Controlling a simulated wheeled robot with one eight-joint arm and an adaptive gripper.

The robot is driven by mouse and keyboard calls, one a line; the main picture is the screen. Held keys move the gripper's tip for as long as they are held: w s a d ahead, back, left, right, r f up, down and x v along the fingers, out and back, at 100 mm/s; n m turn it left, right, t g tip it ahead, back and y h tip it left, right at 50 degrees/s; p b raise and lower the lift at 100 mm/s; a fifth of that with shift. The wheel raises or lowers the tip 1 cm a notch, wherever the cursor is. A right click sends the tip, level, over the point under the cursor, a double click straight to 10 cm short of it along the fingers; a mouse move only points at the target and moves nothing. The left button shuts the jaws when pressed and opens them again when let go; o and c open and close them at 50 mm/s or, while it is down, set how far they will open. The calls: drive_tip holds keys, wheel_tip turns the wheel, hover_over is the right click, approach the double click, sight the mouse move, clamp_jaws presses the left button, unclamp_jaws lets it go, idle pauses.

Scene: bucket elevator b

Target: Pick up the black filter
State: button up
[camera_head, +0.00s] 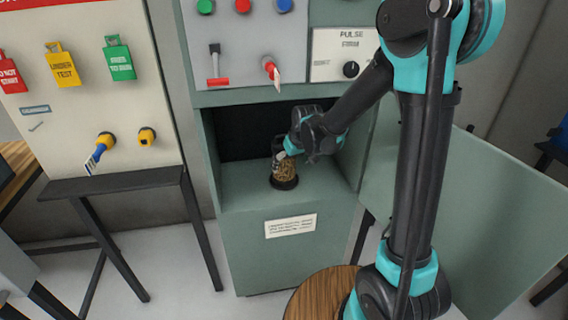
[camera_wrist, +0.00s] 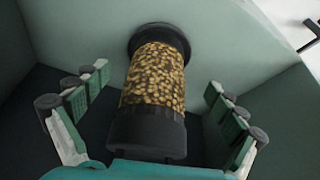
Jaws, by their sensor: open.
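The black filter (camera_wrist: 152,80) has dark end caps and a tan, speckled middle section. In the wrist view it lies between the two open fingers of my gripper (camera_wrist: 152,120), with a gap on both sides. In the head view the filter (camera_head: 284,181) stands on the floor of the green cabinet's open compartment (camera_head: 240,190). My gripper (camera_head: 287,155) is at the filter's upper part there, and it partly hides the filter's top.
The compartment's walls are close on both sides, and a control panel (camera_head: 245,40) is above. An open green door (camera_head: 480,220) is at the right. A tag board (camera_head: 90,90) and a dark side table (camera_head: 120,182) are at the left. A round wooden top (camera_head: 318,295) is in front.

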drive_tip(key=w+a, duration=0.1)
drive_tip(key=w, duration=0.1)
drive_tip(key=w+a, duration=0.1)
drive_tip(key=w, duration=0.1)
drive_tip(key=shift+w+a, duration=0.1)
drive_tip(key=shift+a, duration=0.2)
drive_tip(key=shift+f, duration=0.55)
drive_tip(key=shift+c, duration=0.4)
drive_tip(key=c, duration=1.5)
